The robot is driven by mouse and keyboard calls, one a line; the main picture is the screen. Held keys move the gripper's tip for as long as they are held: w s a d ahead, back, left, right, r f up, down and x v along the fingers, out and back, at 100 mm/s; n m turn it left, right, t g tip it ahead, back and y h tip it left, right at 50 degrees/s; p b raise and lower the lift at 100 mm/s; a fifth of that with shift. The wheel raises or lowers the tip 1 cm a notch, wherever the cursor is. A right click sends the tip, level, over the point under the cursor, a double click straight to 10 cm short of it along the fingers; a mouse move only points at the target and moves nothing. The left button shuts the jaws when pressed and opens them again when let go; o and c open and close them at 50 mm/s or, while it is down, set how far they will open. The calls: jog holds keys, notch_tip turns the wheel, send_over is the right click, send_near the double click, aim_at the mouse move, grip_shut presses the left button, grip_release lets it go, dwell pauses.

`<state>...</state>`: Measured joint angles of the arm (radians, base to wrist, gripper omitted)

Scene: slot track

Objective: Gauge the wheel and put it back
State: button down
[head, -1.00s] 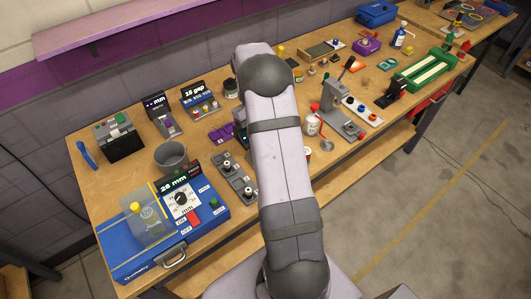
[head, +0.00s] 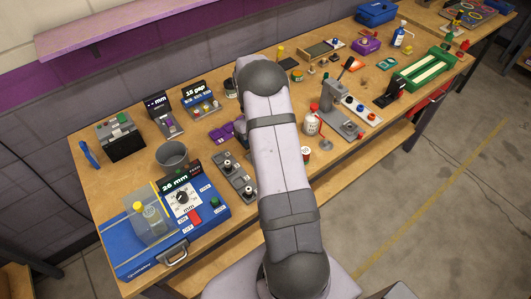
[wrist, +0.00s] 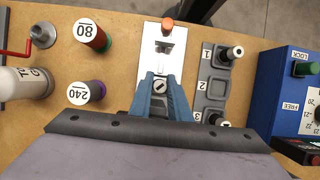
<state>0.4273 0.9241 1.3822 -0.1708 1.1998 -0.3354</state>
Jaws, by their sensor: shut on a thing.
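In the wrist view my gripper (wrist: 160,88) has its two blue fingers closed around a small round grey piece with a dark slot across it (wrist: 160,89). I cannot tell for sure that this is the wheel. It is over a pale plate (wrist: 173,60) with an orange knob at its far end; whether it touches the plate is unclear. To the right is the grey track (wrist: 211,82) with numbered slots: 1 and 3 hold metal-topped pieces, 2 looks empty. The track also shows in the head view (head: 236,177), where my arm hides the gripper.
The blue gauge box (head: 205,211), with a dial, buttons and clear guard, stands at the front left. A grey cup (head: 172,157) is behind it. Jars marked 80 (wrist: 95,37) and 240 (wrist: 85,93) and a white bottle (wrist: 28,84) stand left of the plate in the wrist view.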

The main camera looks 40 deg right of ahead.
jog(key=shift+f, duration=0.15)
jog(key=c, duration=1.7)
grip_release()
jog(key=shift+o, duration=0.2)
jog(key=b+v, duration=0.3)
jog(key=v, duration=0.9)
jog(key=shift+a, duration=0.15)
